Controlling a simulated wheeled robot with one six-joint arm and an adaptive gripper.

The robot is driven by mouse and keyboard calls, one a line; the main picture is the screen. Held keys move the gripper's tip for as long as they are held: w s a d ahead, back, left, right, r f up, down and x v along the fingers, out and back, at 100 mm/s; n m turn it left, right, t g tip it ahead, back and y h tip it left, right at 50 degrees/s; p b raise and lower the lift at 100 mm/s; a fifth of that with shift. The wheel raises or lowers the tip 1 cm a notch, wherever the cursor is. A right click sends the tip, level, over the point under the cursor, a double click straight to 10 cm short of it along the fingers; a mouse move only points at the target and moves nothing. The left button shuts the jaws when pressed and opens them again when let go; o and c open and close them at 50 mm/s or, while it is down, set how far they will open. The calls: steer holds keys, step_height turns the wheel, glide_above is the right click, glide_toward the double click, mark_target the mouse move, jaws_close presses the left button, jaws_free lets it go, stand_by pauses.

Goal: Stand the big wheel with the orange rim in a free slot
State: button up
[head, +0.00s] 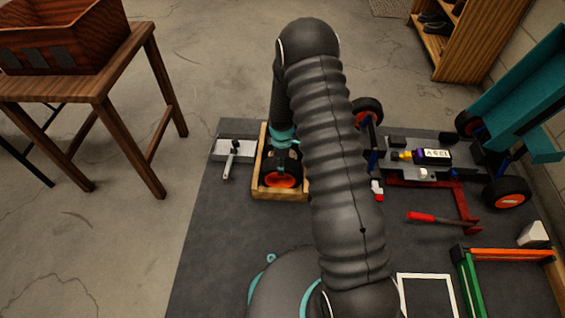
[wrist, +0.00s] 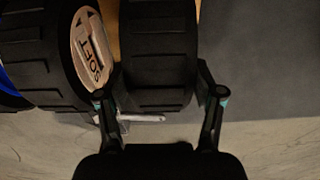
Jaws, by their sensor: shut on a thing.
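The big wheel with the orange rim (head: 284,181) is upright at the wooden rack (head: 279,195), its black tyre dark against it. In the wrist view its treaded tyre (wrist: 158,45) sits between the fingers of my gripper (wrist: 158,88). The gripper is shut on it, one finger on each side. In the head view my gripper (head: 283,150) is directly above the wheel, partly hidden by my arm. Another treaded tyre (wrist: 35,55) stands close to the left in the wrist view. I cannot tell whether the held wheel rests on the rack's bottom.
A grey tool (head: 229,158) lies left of the rack. The racecar chassis (head: 420,165) is on the right, with a red-handled tool (head: 433,218) in front. A wooden table (head: 100,90) stands at left.

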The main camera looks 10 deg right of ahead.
steer(key=shift+r, duration=0.1)
steer(key=o, duration=1.5)
